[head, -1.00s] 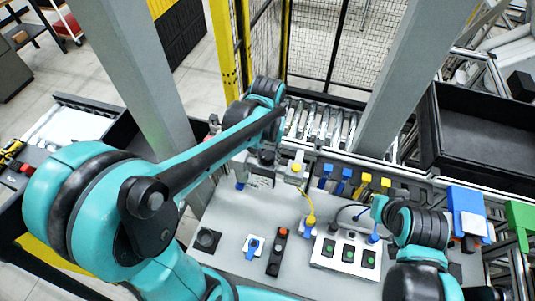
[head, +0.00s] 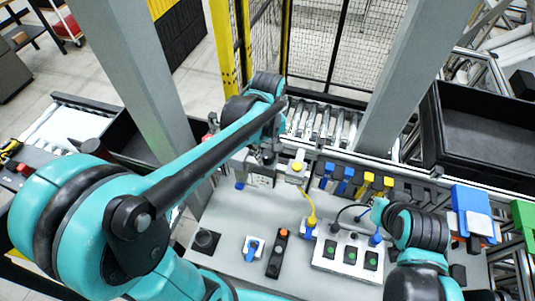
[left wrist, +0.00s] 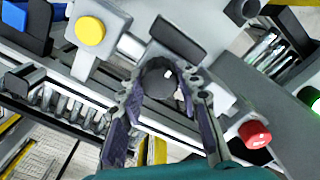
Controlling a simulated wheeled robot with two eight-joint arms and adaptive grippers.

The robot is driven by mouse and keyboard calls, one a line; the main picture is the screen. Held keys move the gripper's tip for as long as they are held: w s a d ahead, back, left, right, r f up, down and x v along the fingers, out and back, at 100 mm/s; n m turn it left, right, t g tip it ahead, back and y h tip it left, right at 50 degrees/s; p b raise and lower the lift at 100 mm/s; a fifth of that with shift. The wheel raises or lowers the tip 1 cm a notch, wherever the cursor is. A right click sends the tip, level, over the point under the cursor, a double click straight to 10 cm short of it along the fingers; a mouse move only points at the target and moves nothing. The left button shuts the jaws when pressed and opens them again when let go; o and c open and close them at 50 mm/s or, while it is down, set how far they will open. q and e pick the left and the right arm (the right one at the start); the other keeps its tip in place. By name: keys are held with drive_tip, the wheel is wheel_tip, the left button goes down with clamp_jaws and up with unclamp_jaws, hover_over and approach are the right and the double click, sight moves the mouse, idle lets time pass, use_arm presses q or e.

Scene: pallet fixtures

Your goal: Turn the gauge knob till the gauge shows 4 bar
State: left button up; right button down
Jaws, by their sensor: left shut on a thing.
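The gauge knob (left wrist: 158,78) is a round black knob with a small light mark, in the middle of the left wrist view. My left gripper (left wrist: 164,92) is shut on it, with a finger on either side. A dark rectangular panel (left wrist: 178,38) lies just beyond the knob; I cannot tell whether it is the gauge, and no reading is legible. In the head view my left gripper (head: 266,157) reaches down at the back of the bench, and the knob is hidden there.
A yellow button (left wrist: 90,31) and a red button (left wrist: 254,134) flank the knob. On the bench (head: 225,218) are a plugged yellow cable (head: 311,205), a plate with green switches (head: 350,252) and a black dial (head: 205,240). A black bin (head: 485,135) stands at right.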

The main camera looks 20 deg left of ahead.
sight(268, 154)
use_arm(q)
drive_tip(key=n, duration=0.4)
drive_tip(key=shift+n+b, duration=0.3)
drive_tip(key=shift+b, duration=0.05)
drive_tip(key=shift+n, duration=1.4)
drive_tip(key=o, duration=1.2)
drive_tip(key=shift+c, duration=0.2)
drive_tip(key=shift+r, duration=0.1)
wheel_tip(268, 154, up, 12)
